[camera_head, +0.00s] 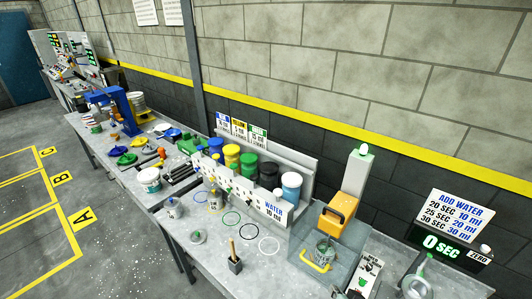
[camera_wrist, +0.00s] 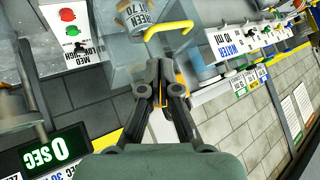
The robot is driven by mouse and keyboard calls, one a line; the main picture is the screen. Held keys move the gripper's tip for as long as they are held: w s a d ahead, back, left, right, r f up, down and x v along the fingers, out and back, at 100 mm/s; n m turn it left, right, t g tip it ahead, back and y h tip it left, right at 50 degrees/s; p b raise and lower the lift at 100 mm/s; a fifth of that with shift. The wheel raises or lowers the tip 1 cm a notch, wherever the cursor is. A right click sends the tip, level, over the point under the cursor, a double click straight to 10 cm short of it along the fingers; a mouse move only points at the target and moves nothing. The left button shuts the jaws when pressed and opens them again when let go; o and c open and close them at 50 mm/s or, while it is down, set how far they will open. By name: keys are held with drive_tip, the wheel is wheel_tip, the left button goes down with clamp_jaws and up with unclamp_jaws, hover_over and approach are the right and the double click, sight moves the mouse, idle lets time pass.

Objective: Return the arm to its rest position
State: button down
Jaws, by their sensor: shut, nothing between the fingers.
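My gripper (camera_wrist: 160,72) shows in the wrist view, its dark fingers together and nothing visible between them. It appears in front of the mixing machine's clear enclosure (camera_wrist: 122,62), but I cannot tell the distance. A yellow handle (camera_wrist: 168,29) is just beyond the fingertips. A labelled can (camera_wrist: 138,10) is behind the clear wall. In the head view, I cannot make out my gripper or arm. The same machine shows there with an orange head (camera_head: 339,209), a yellow handle (camera_head: 316,262) and a can (camera_head: 325,248) inside.
The timer display (camera_head: 449,246) reads 0 SEC at the right. Several colour pots stand in the dispenser rack (camera_head: 283,217), with coloured rings on the bench before it. A brush holder (camera_head: 235,265) stands near the front edge. Marked floor bays are clear.

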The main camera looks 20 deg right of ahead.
drive_tip(key=w+a+r+n+t+y, duration=0.1)
drive_tip(key=a+r+n, duration=0.1)
drive_tip(key=a+r, duration=0.5)
drive_tip(key=w+a+r+n+t, duration=0.1)
drive_tip(key=a+r+n, duration=0.25)
drive_tip(key=a, duration=0.65)
drive_tip(key=s+a+r+n+t+y, duration=0.1)
drive_tip(key=s+a+r, duration=0.25)
drive_tip(key=a, duration=0.35)
drive_tip(key=s+a+r+n, duration=0.2)
drive_tip(key=a+r, duration=0.3)
drive_tip(key=a, duration=0.1)
wheel_tip(320, 180, up, 14)
drive_tip(key=a+p, duration=0.1)
drive_tip(key=p, duration=1.1)
drive_tip(key=shift+s+y, duration=0.3)
drive_tip(key=shift+s, duration=0.15)
drive_tip(key=shift+f, duration=0.1)
idle(2.6)
